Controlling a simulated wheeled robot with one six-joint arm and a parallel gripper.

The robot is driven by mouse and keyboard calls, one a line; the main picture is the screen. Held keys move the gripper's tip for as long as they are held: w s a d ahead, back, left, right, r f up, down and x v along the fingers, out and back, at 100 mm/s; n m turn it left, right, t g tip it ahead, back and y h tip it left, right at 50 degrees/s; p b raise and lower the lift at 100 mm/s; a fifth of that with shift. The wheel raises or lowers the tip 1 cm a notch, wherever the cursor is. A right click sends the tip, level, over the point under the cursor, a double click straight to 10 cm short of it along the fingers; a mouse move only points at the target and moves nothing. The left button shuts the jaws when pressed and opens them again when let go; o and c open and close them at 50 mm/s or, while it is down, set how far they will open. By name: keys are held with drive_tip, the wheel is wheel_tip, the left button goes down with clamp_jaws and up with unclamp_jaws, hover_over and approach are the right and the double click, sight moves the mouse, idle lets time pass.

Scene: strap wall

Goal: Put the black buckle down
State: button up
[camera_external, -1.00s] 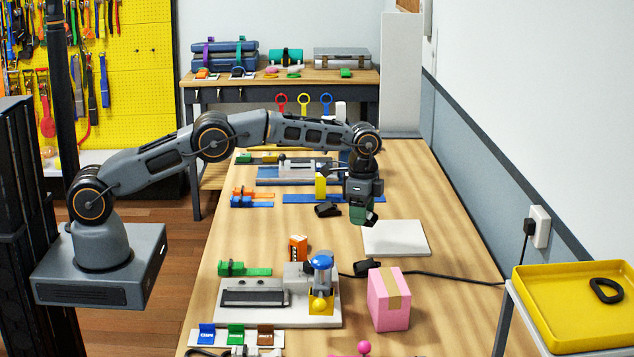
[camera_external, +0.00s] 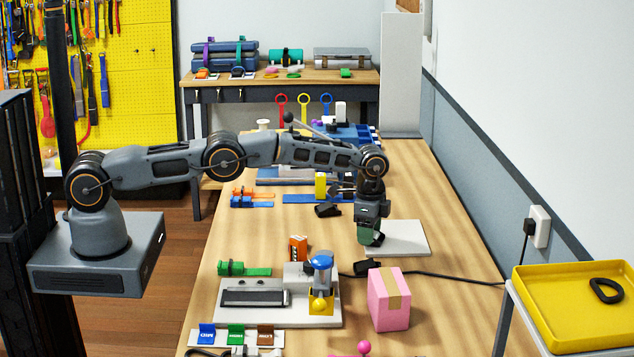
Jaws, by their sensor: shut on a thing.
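My gripper (camera_external: 368,239) points down over the left edge of a flat white board (camera_external: 407,240) on the workbench. Its greenish fingers are shut on the black buckle (camera_external: 378,240), of which only a small dark part shows at the fingertips. The fingers hide the rest. I cannot tell whether the buckle touches the board or hangs just above it.
Another black piece (camera_external: 327,210) lies left of the gripper. In front are a black cable end (camera_external: 366,267), a pink box (camera_external: 389,299) and a fixture with a blue-topped cylinder (camera_external: 322,262). A yellow block (camera_external: 321,185) stands behind. The board's right part is clear.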

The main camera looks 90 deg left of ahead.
drive_tip(key=shift+f, duration=0.2)
drive_tip(key=o, duration=0.9)
drive_tip(key=shift+r, duration=0.1)
